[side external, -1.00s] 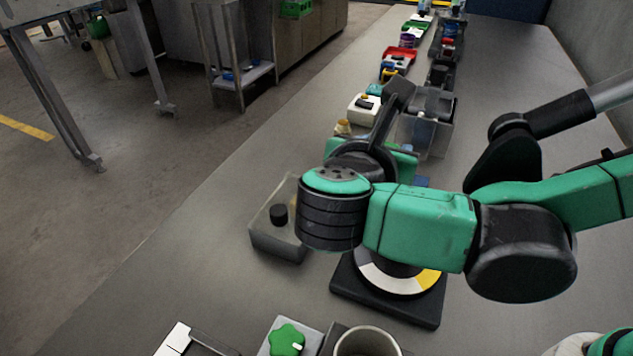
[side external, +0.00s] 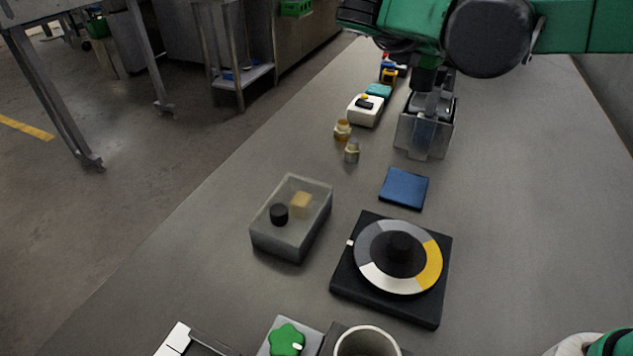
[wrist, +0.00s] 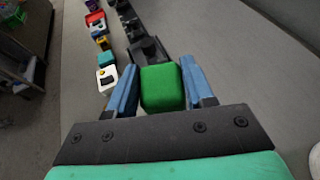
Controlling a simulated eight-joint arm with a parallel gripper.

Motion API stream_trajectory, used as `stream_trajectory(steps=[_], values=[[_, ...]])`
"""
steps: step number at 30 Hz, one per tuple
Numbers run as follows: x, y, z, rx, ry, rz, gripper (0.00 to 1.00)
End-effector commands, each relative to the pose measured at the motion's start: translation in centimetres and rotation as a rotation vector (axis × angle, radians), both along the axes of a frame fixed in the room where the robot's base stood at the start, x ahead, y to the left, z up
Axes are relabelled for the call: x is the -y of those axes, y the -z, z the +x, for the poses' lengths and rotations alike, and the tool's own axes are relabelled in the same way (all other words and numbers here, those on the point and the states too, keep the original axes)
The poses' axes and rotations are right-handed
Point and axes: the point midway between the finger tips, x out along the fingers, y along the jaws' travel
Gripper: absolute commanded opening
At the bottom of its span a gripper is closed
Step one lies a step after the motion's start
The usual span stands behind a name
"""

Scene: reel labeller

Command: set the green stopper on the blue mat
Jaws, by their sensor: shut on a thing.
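In the wrist view my gripper (wrist: 162,90) has its two blue fingers closed on the sides of a green block-like stopper (wrist: 161,88). In the side view the stopper cannot be made out, and my arm (side external: 460,30) crosses the top of the picture. The blue mat (side external: 404,188) lies flat and bare on the bench in the side view, between the clear bin and the turntable. The mat does not show in the wrist view.
A grey clear-walled bin (side external: 425,138) stands behind the mat. A turntable (side external: 398,257) sits in front of it. A clear box (side external: 290,220) with a black and a tan piece is at left. Two small fittings (side external: 351,150) stand left of the bin. The bench right of the mat is clear.

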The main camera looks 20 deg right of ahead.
Motion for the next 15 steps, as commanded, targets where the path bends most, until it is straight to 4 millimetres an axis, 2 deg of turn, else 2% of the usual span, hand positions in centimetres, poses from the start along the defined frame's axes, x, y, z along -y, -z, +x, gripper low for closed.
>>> stream_trajectory(steps=[1,3,7,15], values=[[1.3,0.2,0.6,0.000,0.031,0.000,0.00],[2.4,0.5,1.0,0.000,0.055,-0.001,0.00],[3.1,2.0,1.4,0.000,0.070,-0.001,0.00],[3.0,8.9,1.3,0.001,0.069,-0.001,0.00]])
